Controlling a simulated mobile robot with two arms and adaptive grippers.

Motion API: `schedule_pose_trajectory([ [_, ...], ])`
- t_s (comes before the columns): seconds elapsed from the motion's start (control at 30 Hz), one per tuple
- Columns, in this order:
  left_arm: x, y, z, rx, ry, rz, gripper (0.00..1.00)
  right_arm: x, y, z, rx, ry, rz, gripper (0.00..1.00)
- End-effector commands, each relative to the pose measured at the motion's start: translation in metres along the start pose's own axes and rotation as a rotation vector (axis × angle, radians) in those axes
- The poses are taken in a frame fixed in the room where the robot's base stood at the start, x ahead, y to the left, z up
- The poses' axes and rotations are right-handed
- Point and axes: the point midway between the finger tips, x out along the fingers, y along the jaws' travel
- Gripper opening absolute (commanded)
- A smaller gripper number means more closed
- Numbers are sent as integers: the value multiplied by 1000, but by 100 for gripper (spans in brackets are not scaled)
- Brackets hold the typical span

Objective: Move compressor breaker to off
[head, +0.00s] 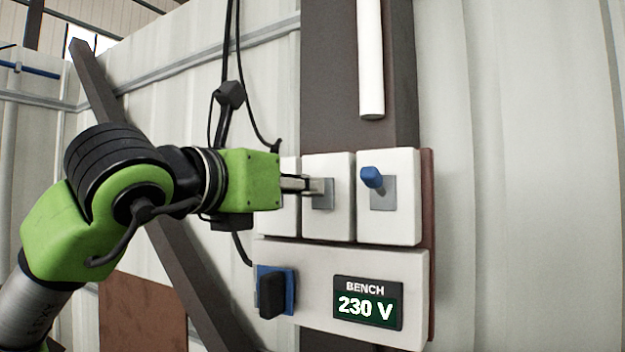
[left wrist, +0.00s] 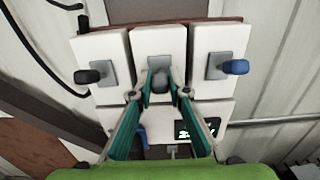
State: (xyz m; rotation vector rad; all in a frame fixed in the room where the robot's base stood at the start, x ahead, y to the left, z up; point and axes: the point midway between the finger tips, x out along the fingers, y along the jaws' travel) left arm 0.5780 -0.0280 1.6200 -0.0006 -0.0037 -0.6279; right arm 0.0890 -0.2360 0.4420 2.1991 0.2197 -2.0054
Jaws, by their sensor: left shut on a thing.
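Three white switch boxes sit in a row on the wall panel. My left gripper (head: 318,187) is at the middle switch box (head: 341,225), shut on its dark lever, which shows between the fingertips in the left wrist view (left wrist: 159,83). The right switch has a blue lever (head: 372,177), also seen in the left wrist view (left wrist: 235,67). The left switch is mostly hidden by my gripper in the head view; its black lever (left wrist: 88,76) points left in the left wrist view. No label shows which is the compressor breaker. My right gripper is not in view.
Below the switches is a white box (head: 318,266) with a black rotary knob (head: 272,294) on a blue plate and a "BENCH 230 V" display (head: 367,304). A white conduit (head: 370,60) runs down above. Black cables (head: 229,95) hang left of the panel.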

Motion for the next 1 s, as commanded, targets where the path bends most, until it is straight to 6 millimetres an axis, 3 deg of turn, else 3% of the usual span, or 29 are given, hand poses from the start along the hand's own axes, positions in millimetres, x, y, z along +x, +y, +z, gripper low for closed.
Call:
schedule_pose_trajectory([
  [0.03, 2, -1, -11, -1, 18, -2, 0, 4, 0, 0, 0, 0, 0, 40],
  [0.23, 2, -1, -23, 0, 18, -2, 0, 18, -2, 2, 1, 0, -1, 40],
  [0.67, 2, -1, -25, -1, 19, -2, 0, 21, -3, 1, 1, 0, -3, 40],
  [0.9, 5, -2, -38, 0, 19, -2, 0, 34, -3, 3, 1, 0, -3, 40],
  [0.93, 5, -2, -34, 0, 19, -3, 24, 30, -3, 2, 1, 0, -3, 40],
  [1.0, 4, -1, -33, 0, 18, -2, 36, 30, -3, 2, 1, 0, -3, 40],
])
